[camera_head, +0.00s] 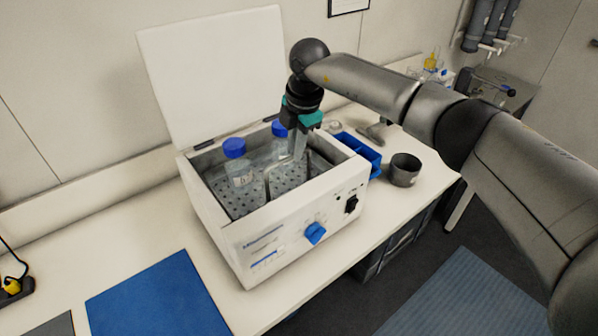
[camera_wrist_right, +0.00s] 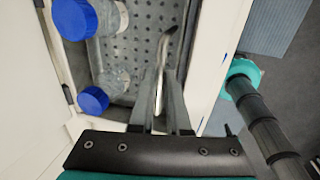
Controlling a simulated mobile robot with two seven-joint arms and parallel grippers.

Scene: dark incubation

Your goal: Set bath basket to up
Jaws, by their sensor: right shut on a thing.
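The white water bath (camera_head: 290,250) stands on the bench with its lid (camera_head: 215,75) raised. Inside it is a perforated metal basket (camera_head: 236,200) with a thin upright handle. Two blue-capped bottles, one at the left (camera_head: 238,165) and one further back (camera_head: 280,140), stand in the basket. My right gripper (camera_head: 298,145) reaches down into the bath from above. In the right wrist view its fingers (camera_wrist_right: 166,105) are shut on the basket handle (camera_wrist_right: 163,75), beside the bottles. Whether the basket is raised off the bath floor is hard to tell. My left gripper does not show.
A blue knob (camera_head: 315,233) and a black switch (camera_head: 351,204) are on the bath's front. A blue bin (camera_head: 358,150) and a dark cup (camera_head: 404,170) stand right of the bath. A blue mat (camera_head: 160,298) lies at the front left.

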